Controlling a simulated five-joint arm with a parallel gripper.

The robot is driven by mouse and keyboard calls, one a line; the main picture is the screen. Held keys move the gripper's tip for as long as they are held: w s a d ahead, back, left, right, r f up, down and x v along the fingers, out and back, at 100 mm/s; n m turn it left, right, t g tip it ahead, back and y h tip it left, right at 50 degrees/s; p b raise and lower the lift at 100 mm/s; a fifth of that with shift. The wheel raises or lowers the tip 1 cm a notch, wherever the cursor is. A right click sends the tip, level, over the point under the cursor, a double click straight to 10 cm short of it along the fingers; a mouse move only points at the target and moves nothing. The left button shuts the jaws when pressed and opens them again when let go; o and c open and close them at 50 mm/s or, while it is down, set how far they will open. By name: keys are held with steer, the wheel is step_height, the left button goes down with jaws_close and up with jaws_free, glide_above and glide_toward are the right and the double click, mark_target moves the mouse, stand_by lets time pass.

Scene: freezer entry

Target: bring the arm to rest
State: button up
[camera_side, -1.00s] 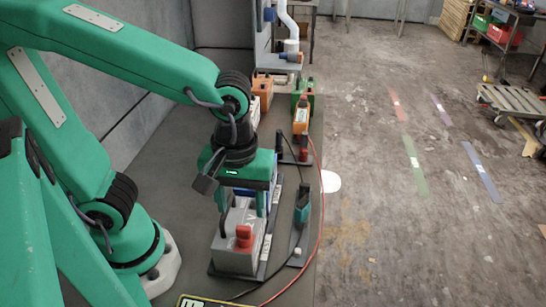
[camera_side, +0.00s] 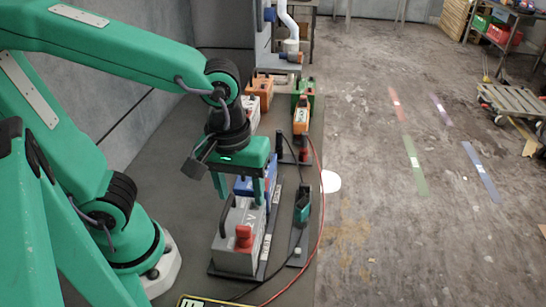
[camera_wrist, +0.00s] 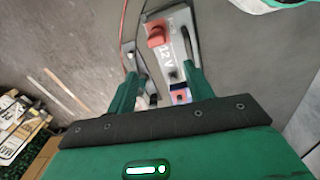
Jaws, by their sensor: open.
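My gripper (camera_side: 240,190) is open and empty, just above the far end of a grey battery box (camera_side: 236,248) marked "V" with a red cap on top. The box stands upright on a dark tray (camera_side: 264,268). In the wrist view my gripper (camera_wrist: 160,88) has its two green fingers spread, and the grey box (camera_wrist: 178,40), marked "12 V" with the red cap, lies beyond them. My arm is bent out over the bench, partly hiding what lies behind it.
A blue box (camera_side: 243,187) stands just behind the grey one. Orange units (camera_side: 301,112) stand farther back. The bench's right edge drops to open floor.

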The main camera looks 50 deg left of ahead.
steer(key=w+a+r+m+t, duration=0.2)
steer(key=a+r+m+t, duration=0.3)
steer(key=a, duration=0.6)
steer(key=shift+a+m, duration=0.2)
steer(key=shift+m, duration=1.2)
steer(key=shift+r, duration=0.1)
